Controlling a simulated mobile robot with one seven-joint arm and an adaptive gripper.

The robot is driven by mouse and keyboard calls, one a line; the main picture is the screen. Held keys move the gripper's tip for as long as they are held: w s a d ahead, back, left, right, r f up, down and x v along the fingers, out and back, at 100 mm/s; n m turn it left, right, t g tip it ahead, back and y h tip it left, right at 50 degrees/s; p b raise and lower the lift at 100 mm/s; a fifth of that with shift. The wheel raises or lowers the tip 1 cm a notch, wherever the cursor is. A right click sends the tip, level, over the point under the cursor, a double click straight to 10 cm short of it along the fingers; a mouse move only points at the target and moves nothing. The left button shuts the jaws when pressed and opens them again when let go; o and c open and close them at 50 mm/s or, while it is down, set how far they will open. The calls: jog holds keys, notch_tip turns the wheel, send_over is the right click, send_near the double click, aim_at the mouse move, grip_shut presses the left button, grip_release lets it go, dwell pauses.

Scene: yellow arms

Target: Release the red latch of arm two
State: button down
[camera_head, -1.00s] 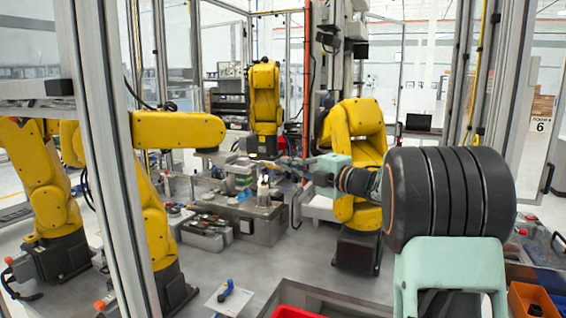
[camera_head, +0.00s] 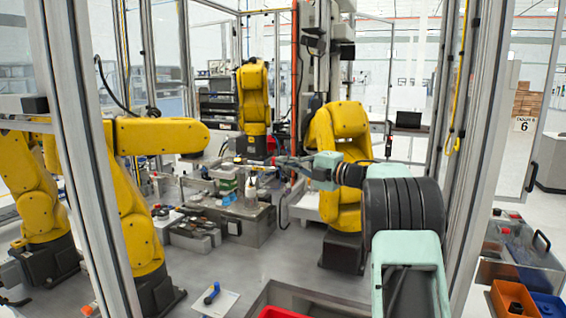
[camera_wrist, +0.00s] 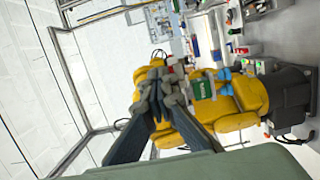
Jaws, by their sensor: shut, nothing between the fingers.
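My gripper (camera_wrist: 161,90) shows in the wrist view with its fingers closed together and nothing held. It overlaps a yellow arm (camera_wrist: 240,101) that carries a green label (camera_wrist: 203,89) and blue parts. A small red part (camera_wrist: 172,61) shows just beyond the fingers; I cannot tell whether it is the latch. In the head view my arm reaches in from the right, and my gripper (camera_head: 284,161) is just below the far middle yellow arm (camera_head: 254,97), near its tool end. Whether they touch is unclear. No number identifies arm two.
Another yellow arm (camera_head: 338,130) stands close behind my forearm. A yellow arm (camera_head: 160,136) reaches in from the left. A metal workbench (camera_head: 247,228) with small parts is below my gripper. Aluminium posts (camera_head: 485,130) flank the opening. A red bin (camera_head: 282,312) is at the front.

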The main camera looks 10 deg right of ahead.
jog(key=shift+w+r, duration=0.15)
jog(key=shift+w, duration=0.15)
jog(key=shift+r, duration=0.1)
dwell(0.3)
jog(key=shift+a, duration=0.1)
